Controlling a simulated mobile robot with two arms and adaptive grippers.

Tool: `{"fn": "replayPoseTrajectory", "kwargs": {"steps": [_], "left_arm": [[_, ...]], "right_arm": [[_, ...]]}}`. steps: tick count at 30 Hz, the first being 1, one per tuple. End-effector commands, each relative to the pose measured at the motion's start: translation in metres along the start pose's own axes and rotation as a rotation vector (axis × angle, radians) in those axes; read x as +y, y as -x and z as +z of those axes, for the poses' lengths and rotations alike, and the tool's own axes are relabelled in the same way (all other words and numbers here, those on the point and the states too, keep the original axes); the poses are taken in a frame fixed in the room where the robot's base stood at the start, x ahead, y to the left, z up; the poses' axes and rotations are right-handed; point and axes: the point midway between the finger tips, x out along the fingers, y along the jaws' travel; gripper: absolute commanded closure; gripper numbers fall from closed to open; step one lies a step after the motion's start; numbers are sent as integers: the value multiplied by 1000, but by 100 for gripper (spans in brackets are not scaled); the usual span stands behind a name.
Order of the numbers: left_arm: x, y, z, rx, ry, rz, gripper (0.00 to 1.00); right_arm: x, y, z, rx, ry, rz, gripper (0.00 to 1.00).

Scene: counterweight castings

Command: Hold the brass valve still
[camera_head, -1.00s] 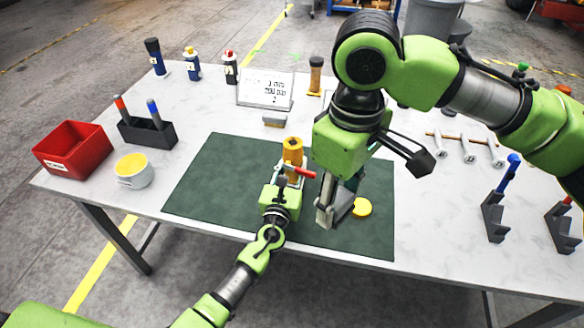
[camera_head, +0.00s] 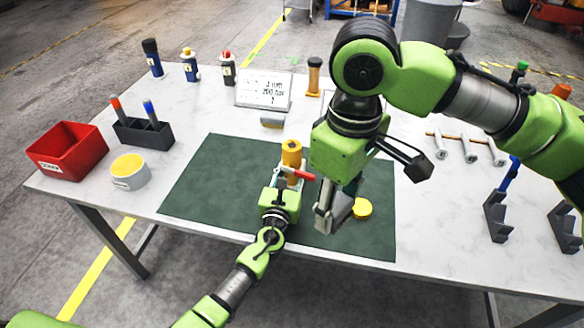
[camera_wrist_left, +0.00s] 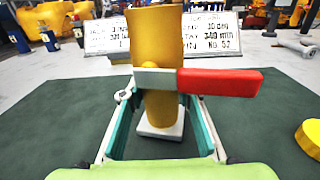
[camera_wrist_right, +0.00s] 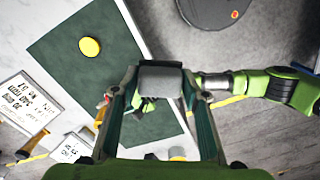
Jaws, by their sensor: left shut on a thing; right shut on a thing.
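The brass valve (camera_head: 291,153) stands upright on the dark green mat (camera_head: 200,185). In the left wrist view the valve (camera_wrist_left: 158,50) has a red lever (camera_wrist_left: 220,82) pointing right and a pale square base (camera_wrist_left: 160,130). My left gripper (camera_head: 284,175) is shut on the valve's lower body, one finger on each side. My right gripper (camera_head: 330,215) is to the right of the valve, low over the mat, shut on a grey metal piece. That grey piece (camera_wrist_right: 160,82) shows between its fingertips in the right wrist view; its full shape is hidden.
A yellow disc (camera_head: 362,208) lies on the mat beside my right gripper. Grey stands (camera_head: 497,217) are at the right.

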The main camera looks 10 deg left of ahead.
Motion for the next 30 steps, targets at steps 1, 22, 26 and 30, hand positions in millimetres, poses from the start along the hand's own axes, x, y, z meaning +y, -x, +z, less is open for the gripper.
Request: {"fn": "replayPoseTrajectory", "kwargs": {"steps": [1,22,26,30], "left_arm": [[0,-1,1,-6,0,1,100],[0,-1,-2,-6,-1,0,100],[0,-1,-2,-6,0,0,100],[0,-1,-2,-5,-1,0,100]], "right_arm": [[0,-2,0,0,0,0,76],[0,-5,0,0,0,0,76],[0,-6,0,0,0,0,76],[0,-5,0,0,0,0,76]]}}
